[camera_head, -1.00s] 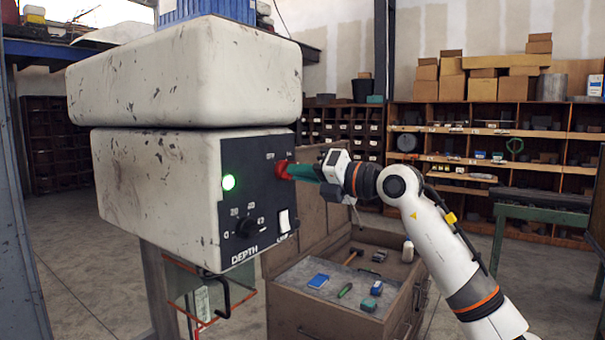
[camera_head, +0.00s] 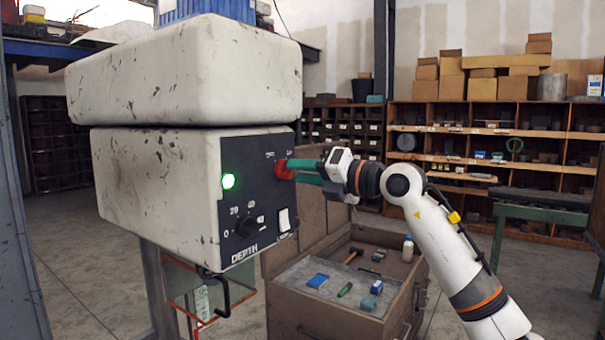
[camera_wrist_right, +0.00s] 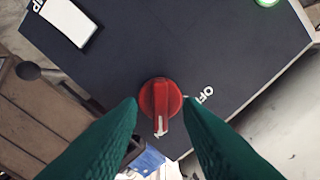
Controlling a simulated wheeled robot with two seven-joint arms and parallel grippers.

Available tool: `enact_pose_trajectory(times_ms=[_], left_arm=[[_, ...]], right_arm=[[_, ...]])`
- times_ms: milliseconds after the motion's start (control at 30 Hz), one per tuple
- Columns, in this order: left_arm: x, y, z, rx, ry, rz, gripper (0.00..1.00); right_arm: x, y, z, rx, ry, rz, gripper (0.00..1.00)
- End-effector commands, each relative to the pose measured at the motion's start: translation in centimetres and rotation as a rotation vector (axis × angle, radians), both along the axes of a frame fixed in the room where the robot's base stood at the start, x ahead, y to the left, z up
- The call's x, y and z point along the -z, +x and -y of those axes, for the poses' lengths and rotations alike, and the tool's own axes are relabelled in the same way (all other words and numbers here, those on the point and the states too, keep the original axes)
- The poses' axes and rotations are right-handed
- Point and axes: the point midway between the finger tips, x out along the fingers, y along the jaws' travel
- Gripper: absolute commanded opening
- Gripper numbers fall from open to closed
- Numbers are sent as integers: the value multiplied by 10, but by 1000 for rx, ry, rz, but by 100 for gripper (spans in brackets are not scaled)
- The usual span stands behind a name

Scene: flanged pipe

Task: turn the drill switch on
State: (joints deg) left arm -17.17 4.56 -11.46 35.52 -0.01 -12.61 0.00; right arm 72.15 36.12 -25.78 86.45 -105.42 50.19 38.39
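The drill head is a worn white housing (camera_head: 150,185) with a black control panel (camera_head: 255,190). On the panel's upper right is a red rotary knob (camera_head: 284,170), which also shows in the wrist view (camera_wrist_right: 160,97). The knob's white-marked end points to the bottom of the wrist view, away from the OFF label (camera_wrist_right: 204,96). A green lamp (camera_head: 228,181) on the panel is lit. My right gripper (camera_head: 297,171) has its green fingers apart, with one fingertip on each side of the knob (camera_wrist_right: 160,108); small gaps show. My left gripper is out of view.
The panel also has a black DEPTH dial (camera_head: 248,226) and a white rocker switch (camera_head: 284,220). Below stands an open drawer cabinet (camera_head: 330,310) with small tools. A black hook-shaped handle (camera_head: 222,300) hangs under the housing. Shelves stand farther back.

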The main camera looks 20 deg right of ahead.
Motion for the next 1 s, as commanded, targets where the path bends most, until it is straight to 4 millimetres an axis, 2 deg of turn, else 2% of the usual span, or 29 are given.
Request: enact_pose_trajectory(times_ms=[300, 500, 700, 1000], left_arm=[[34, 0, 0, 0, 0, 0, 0], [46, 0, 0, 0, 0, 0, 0], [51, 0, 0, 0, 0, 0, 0], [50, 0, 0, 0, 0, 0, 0]], right_arm=[[6, -48, 39, 5, -3, 3, 33], [4, -76, 61, 4, -2, 2, 33], [1, -89, 70, 1, -1, 1, 33], [0, -90, 71, 0, 0, 0, 33]])
